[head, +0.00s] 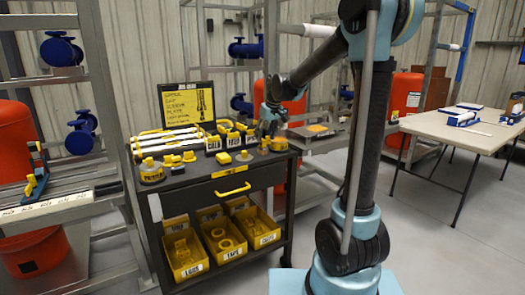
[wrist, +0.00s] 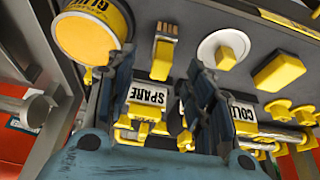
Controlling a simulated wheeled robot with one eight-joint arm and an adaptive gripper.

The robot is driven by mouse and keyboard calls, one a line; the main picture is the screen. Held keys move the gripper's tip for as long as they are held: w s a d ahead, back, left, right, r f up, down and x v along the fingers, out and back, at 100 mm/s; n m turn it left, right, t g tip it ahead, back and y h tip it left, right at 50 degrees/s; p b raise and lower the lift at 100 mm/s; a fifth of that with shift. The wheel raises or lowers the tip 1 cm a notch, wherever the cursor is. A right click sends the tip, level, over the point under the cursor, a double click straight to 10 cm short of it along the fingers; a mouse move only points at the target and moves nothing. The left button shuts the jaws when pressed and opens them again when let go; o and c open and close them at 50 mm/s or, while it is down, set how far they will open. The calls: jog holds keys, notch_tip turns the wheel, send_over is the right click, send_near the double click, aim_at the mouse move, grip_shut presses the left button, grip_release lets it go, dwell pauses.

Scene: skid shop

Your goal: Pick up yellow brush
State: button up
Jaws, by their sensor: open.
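The yellow brush (wrist: 162,55) has a yellow handle and a dark bristle end. In the wrist view it lies on the dark cart top, beyond and between my gripper's fingertips. My gripper (wrist: 165,75) is open, with nothing visibly held between its dark fingers. In the head view my gripper (head: 267,126) is above the cart's right end. A small yellow shape below it there looks like the brush (head: 264,150), partly unclear at this size.
In the wrist view a yellow-lidded glue can (wrist: 95,30) is left of the brush. A white disc with a yellow part (wrist: 223,48) and a yellow block (wrist: 278,70) are to the right. Label bins, including SPARE (wrist: 147,96), stand close to the fingers. A table (head: 470,130) stands right.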

aim_at(263, 140)
jog(key=shift+x, duration=2.9)
jog(key=shift+s, duration=0.1)
grip_shut()
